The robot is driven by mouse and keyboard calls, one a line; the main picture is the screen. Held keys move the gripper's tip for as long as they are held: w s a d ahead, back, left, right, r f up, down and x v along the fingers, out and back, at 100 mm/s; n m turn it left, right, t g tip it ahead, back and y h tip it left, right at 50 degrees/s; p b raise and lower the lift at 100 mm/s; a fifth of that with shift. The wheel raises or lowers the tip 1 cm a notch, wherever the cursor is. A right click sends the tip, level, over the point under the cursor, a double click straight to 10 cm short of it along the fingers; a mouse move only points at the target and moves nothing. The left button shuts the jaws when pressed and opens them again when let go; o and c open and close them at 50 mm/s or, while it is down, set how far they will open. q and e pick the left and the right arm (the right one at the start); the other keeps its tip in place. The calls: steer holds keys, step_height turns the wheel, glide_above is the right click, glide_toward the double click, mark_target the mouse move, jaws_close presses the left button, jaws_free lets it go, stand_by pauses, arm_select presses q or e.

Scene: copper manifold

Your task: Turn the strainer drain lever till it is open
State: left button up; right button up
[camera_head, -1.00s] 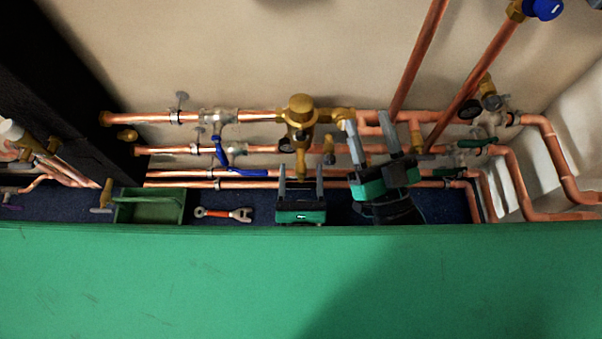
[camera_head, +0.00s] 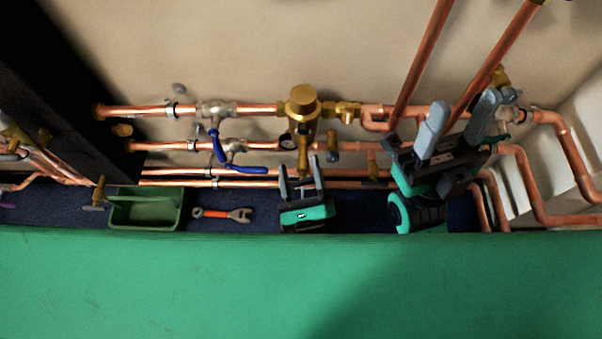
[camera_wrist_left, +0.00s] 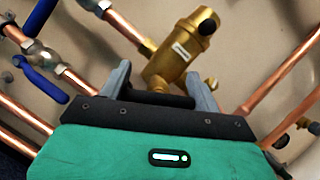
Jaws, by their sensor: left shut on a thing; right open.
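The brass strainer (camera_head: 302,104) is on the upper pipe run, and its body also shows in the left wrist view (camera_wrist_left: 180,50). Its lower brass end points down between the fingers of my left gripper (camera_head: 302,172). In the left wrist view a dark bar, which looks like the drain lever (camera_wrist_left: 158,97), spans between the left fingers (camera_wrist_left: 160,90). My left gripper is shut on it, with the fingers well apart. Its exact angle is hard to see. My right gripper (camera_head: 458,122) is open and empty, over the pipes to the right.
Blue-handled valves (camera_head: 240,169) are on the pipes left of the strainer. A green tray (camera_head: 146,222) and an orange-handled wrench (camera_head: 222,214) lie on the dark floor. Copper risers (camera_head: 418,65) stand between strainer and right wall. A green surface (camera_head: 150,285) fills the foreground.

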mark_target(302, 186)
arm_select(q)
steer(key=n, duration=0.2)
steer(key=n+g+y+b, duration=0.1)
steer(key=n, duration=0.1)
steer(key=n+g+y, duration=0.1)
steer(key=n, duration=0.1)
steer(key=shift+a+f, duration=0.2)
steer(key=shift+f, duration=0.05)
steer(key=n+g, duration=0.1)
steer(key=n, duration=0.2)
steer(key=n+g, duration=0.1)
steer(key=n, duration=0.1)
steer(key=shift+a+f+n, duration=0.1)
steer(key=shift+f+n, duration=0.1)
steer(key=shift+n, duration=0.2)
steer(key=o, duration=1)
steer(key=shift+p+v, duration=0.4)
steer(key=shift+v, duration=3.4)
steer(key=shift+c, duration=0.5)
